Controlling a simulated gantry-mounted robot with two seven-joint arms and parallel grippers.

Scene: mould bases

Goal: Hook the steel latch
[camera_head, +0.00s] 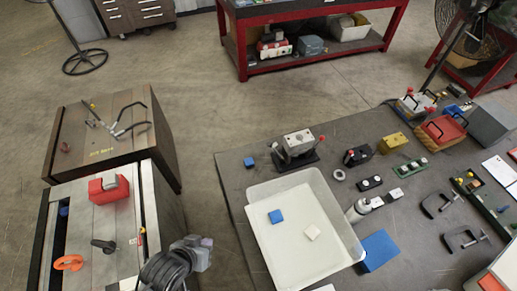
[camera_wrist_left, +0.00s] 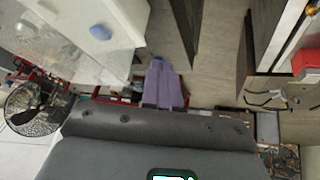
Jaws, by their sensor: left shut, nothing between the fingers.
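A bent grey steel latch (camera_head: 118,122) with long wire-like arms lies on top of the brown block (camera_head: 75,130) at the left of the head view. Its bent rods also seem to show at the right of the left wrist view (camera_wrist_left: 265,98). Beside this block stands a grey-topped mould base (camera_head: 125,225). My left gripper (camera_head: 205,248) is at the bottom centre of the head view, near the mould base's right side and well apart from the latch. Its fingers (camera_wrist_left: 163,85) are together and empty in the wrist view. My right gripper is not in view.
A red block (camera_head: 109,188), an orange ring (camera_head: 69,263) and a dark handle (camera_head: 103,246) sit on the mould base. A white bin (camera_head: 257,199) stands on the dark table (camera_head: 232,170) at right, with clamps and tools. Open floor lies between block and table.

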